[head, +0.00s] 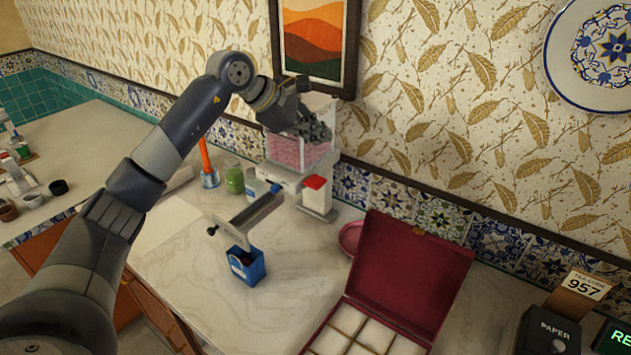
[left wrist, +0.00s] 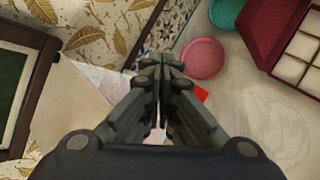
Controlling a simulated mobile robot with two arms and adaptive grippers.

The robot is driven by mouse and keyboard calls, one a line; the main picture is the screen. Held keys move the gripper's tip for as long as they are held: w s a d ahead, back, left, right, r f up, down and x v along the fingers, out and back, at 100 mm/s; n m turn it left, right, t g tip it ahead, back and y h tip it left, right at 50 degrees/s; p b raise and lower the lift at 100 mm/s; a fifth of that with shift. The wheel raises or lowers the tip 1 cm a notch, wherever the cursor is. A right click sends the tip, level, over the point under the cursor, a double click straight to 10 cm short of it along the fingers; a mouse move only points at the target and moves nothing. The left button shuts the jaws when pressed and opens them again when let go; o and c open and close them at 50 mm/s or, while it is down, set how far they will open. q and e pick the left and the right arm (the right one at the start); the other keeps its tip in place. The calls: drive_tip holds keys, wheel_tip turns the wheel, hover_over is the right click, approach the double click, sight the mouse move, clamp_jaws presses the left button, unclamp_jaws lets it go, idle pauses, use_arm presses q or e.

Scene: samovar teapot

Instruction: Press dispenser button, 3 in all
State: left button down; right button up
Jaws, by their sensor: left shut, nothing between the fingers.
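The dispenser (head: 318,196) stands against the back wall, with a clear bin of pink contents (head: 290,152) on top and a chute running out to the left. Its red button (head: 315,182) faces front; a red bit of it (left wrist: 202,93) shows beside the fingers in the left wrist view. My left gripper (head: 318,132) is shut and empty, at the clear bin, above and behind the red button in the picture. The fingers cover part of the bin; contact cannot be told. In the left wrist view the shut fingers (left wrist: 160,62) point down. My right gripper is not in view.
A blue box (head: 245,268) stands under the chute's end. An open dark red case (head: 408,275) with pale compartments lies to the right. A green jar (head: 234,178) stands left of the dispenser. A framed picture (head: 312,40) hangs close behind my arm.

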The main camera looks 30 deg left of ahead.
sight(321, 181)
use_arm(q)
drive_tip(key=shift+f+b, duration=3)
drive_tip(key=shift+f, duration=1.25)
drive_tip(key=shift+f+b, duration=0.3)
drive_tip(key=shift+f, duration=0.1)
drive_tip(key=shift+s+f+b, duration=0.1)
drive_tip(key=shift+f+b, duration=0.95)
drive_tip(key=shift+f, duration=0.4)
drive_tip(key=shift+r, duration=0.1)
drive_tip(key=shift+r+p, duration=1.3)
drive_tip(key=shift+r, duration=0.4)
drive_tip(key=shift+r, duration=0.1)
wheel_tip(321, 181, up, 5)
drive_tip(key=p, duration=0.3)
drive_tip(key=shift+p, duration=0.35)
